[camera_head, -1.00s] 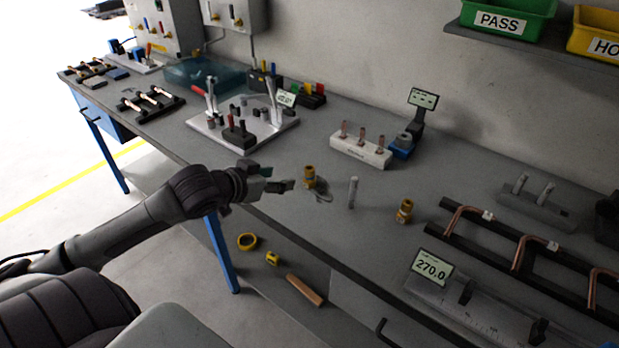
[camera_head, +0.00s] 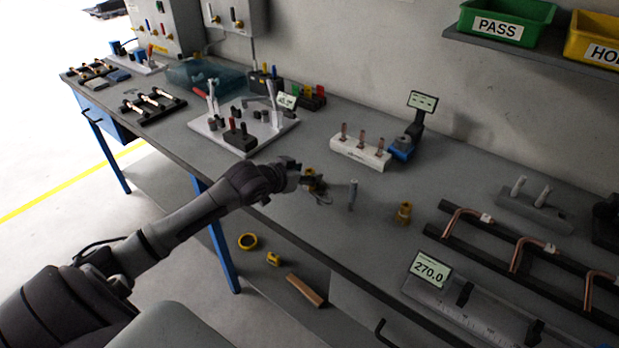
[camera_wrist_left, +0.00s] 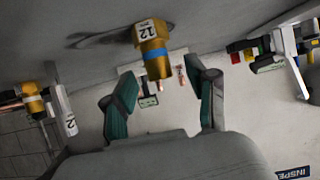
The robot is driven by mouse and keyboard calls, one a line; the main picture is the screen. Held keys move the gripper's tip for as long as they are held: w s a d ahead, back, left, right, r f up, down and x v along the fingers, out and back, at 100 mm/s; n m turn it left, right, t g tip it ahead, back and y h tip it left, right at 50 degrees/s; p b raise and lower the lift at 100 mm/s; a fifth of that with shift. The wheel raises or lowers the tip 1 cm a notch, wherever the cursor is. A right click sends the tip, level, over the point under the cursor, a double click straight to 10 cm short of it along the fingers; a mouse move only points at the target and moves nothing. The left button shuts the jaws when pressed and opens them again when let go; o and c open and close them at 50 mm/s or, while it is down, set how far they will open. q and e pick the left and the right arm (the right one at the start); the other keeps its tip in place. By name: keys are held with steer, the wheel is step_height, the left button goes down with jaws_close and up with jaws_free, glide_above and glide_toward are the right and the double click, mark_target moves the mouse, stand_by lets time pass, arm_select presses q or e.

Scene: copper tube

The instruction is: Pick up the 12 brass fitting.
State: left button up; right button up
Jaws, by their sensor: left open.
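The brass fitting (camera_wrist_left: 152,52) marked 12, with a blue band, shows in the left wrist view at top centre, beyond and between my spread fingers. In the head view the fitting (camera_head: 309,173) stands on the bench near its front edge, partly hidden by my gripper. My left gripper (camera_head: 303,178) is right beside it; in the wrist view the green-padded fingers (camera_wrist_left: 163,90) are open, with nothing held. I cannot tell whether they touch the fitting. My right gripper is not in view.
A grey post (camera_head: 353,194) and a second brass fitting (camera_head: 403,212) stand to the right. A white block with copper pieces (camera_head: 361,152) lies behind. A clamp fixture (camera_head: 240,132) is at the back left. Copper tubes on a black rack (camera_head: 520,255) lie right.

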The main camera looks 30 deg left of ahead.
arm_select(q)
steer(key=shift+x, duration=1.15)
steer(key=shift+s, duration=0.1)
jaws_close()
steer(key=shift+r, duration=0.15)
